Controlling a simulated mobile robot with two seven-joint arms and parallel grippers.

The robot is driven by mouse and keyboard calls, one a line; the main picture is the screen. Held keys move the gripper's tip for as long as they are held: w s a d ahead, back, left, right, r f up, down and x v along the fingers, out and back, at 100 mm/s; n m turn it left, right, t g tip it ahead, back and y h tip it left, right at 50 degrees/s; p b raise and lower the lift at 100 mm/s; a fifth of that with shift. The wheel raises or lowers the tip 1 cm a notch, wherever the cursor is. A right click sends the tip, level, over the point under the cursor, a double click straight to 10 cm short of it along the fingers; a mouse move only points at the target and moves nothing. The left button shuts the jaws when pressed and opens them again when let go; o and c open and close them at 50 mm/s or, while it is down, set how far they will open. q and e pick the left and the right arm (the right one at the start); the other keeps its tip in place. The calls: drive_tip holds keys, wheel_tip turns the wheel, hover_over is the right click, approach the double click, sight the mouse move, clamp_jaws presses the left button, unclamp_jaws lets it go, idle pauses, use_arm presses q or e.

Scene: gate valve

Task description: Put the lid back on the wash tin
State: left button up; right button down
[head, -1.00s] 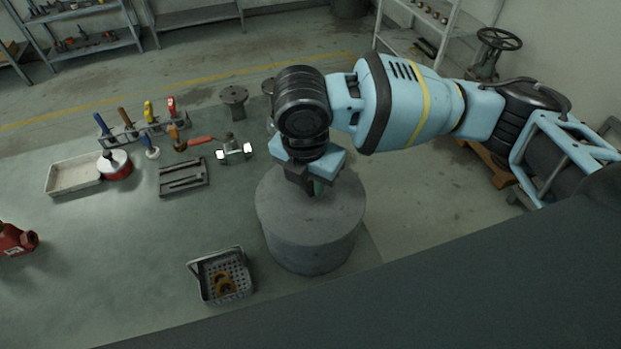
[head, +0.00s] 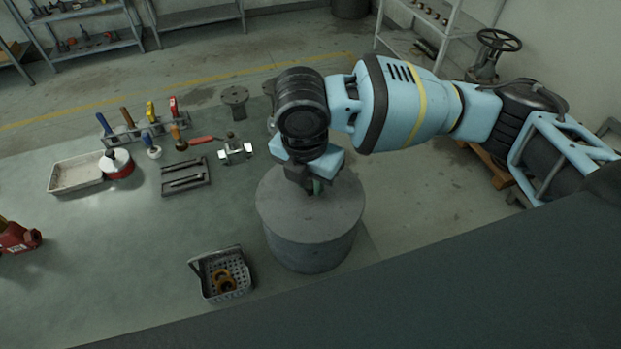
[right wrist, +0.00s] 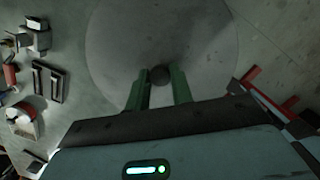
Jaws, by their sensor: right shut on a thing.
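The wash tin (head: 309,250) is a wide grey drum at the right end of the bench. Its round grey lid (head: 338,208) covers the top of the tin, lined up with it as far as I can see. I cannot tell whether the lid is fully seated. My right gripper (head: 314,187) points down over the lid and is shut on its small dark knob. In the right wrist view the lid (right wrist: 125,45) is a large grey disc, with the knob (right wrist: 160,75) at the green fingertips (right wrist: 159,88). My left gripper is not in view.
A basket with brown rings (head: 222,275) stands left of the tin. A shallow tray (head: 75,174), a red and white round tin (head: 117,163), a dark tool holder (head: 185,178) and a tool rack (head: 140,130) are farther left. A red can (head: 15,237) stands at the left edge.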

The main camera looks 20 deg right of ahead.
idle(0.3)
drive_tip(key=c, duration=0.7)
unclamp_jaws()
drive_tip(key=shift+o, duration=0.2)
drive_tip(key=shift+r+p, duration=0.65)
drive_tip(key=shift+r, duration=0.65)
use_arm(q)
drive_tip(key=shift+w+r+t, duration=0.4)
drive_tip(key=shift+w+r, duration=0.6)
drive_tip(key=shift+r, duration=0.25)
use_arm(e)
drive_tip(key=shift+r, duration=2.2)
drive_tip(key=shift+c, duration=0.4)
clamp_jaws()
